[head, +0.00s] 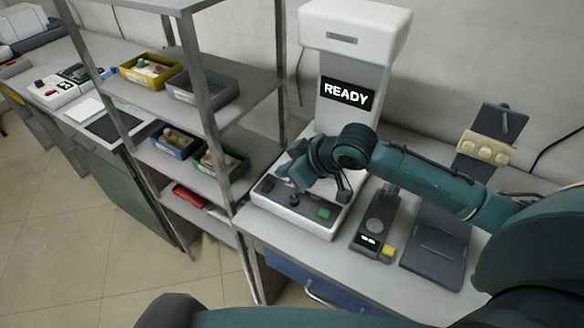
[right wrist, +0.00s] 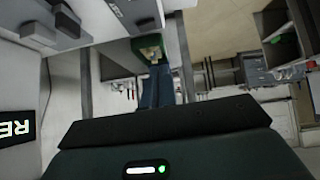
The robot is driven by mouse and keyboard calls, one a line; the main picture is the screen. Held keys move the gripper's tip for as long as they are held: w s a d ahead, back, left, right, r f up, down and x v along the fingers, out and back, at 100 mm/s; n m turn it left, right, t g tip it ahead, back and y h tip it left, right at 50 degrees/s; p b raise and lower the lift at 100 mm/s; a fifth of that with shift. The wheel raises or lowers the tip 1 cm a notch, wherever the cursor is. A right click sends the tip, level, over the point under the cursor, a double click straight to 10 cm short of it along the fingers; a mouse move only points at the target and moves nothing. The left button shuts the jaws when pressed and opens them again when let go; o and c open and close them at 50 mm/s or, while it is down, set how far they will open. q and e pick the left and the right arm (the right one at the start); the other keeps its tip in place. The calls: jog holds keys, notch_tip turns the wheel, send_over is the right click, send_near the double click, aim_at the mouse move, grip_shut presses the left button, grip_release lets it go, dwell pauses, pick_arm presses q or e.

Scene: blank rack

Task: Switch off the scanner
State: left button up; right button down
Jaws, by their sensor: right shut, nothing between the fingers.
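The scanner (head: 347,62) is a tall white machine at the back of the bench, and its black display (head: 347,92) reads READY. Its dark front panel (head: 300,204) carries a black knob (head: 293,200), a green button (head: 324,213) and a grey part at the left end. My right gripper (head: 286,174) is shut and empty above the left part of this panel; I cannot tell whether it touches. My wrist hides part of the scanner's bed. The right wrist view shows part of the display (right wrist: 16,130) at the left edge. My left gripper is not in view.
A metal rack (head: 196,60) with yellow, grey, blue and green bins stands close left of the scanner. Right of it are a small device (head: 374,226) with a yellow button and a dark flat plate (head: 436,245). A beige switch strip (head: 486,148) is farther right.

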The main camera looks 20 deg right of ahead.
jog(key=shift+v, duration=1.2)
jog(key=shift+a, duration=0.1)
